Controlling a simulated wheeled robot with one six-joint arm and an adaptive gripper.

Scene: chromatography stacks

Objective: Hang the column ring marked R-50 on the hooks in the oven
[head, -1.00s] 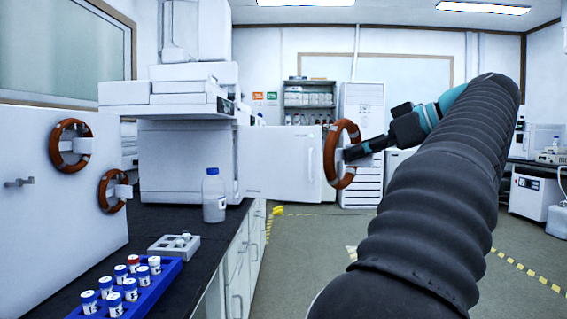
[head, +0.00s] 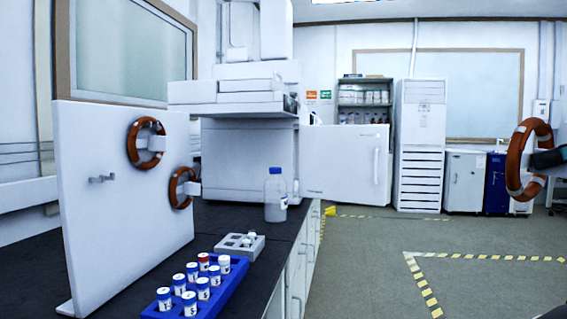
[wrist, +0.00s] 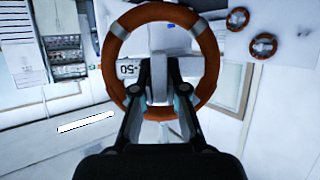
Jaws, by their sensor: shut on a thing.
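An orange-brown column ring (head: 513,165) hangs upright in my gripper (head: 545,160) at the right edge of the head view. In the wrist view my gripper (wrist: 160,88) is shut on the ring's white tag block, with the ring (wrist: 112,72) around the fingertips. An upside-down label (wrist: 129,69) there shows "-50"; its first part is hidden. The white oven (head: 245,160) stands on the bench, left of and apart from my gripper.
A white board (head: 110,220) holds two other rings (head: 133,147) (head: 174,188) and an empty hook (head: 102,178). A bottle (head: 275,198), a grey tray (head: 238,247) and a blue vial rack (head: 236,282) stand on the dark bench. The floor right of the bench is clear.

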